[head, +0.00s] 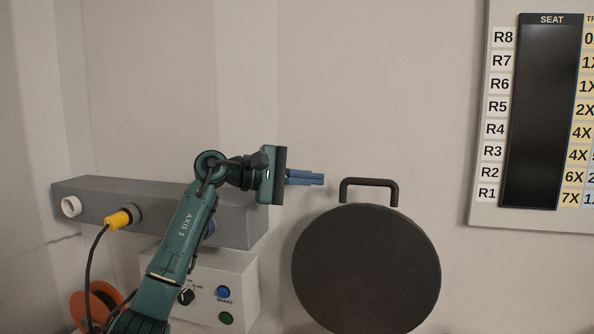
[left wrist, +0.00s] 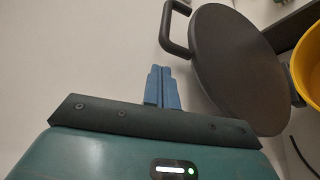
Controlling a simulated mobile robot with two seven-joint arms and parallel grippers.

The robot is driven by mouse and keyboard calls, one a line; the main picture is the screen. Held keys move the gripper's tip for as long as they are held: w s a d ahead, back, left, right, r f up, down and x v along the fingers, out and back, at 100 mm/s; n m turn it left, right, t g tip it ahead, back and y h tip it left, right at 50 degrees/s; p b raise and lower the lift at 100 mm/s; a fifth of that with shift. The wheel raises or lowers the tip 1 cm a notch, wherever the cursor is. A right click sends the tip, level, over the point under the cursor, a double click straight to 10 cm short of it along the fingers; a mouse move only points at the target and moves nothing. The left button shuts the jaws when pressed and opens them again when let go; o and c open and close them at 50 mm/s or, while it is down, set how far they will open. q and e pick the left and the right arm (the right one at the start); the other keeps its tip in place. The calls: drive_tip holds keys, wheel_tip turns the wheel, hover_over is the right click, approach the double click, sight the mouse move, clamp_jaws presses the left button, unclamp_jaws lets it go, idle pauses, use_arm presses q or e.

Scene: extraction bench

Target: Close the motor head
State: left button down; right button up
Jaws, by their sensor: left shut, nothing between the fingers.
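A dark round disc (head: 366,270) with a bar handle (head: 369,184) on its top edge stands upright, face on; I take it for the motor head. Its lower edge is cut off by the frame. In the left wrist view the disc (left wrist: 240,70) and its handle (left wrist: 172,30) show to the right of and beyond my fingers. My left gripper (head: 321,179) is shut and empty, with blue fingers pointing right, just left of the handle with a small gap. The fingers also show in the left wrist view (left wrist: 161,75). My right gripper is not in view.
A grey housing (head: 100,200) with a yellow plug (head: 118,220) and cable is at the left. Below it is a white control box (head: 240,265) with buttons. A yellow rounded vessel (left wrist: 308,65) shows at the left wrist view's right edge. A chart board (head: 480,205) hangs at upper right.

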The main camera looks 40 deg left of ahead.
use_arm(q)
drive_tip(key=p+x, duration=0.1)
drive_tip(key=x, duration=0.3)
drive_tip(key=shift+w, duration=0.15)
drive_tip(key=shift+w+d, duration=0.1)
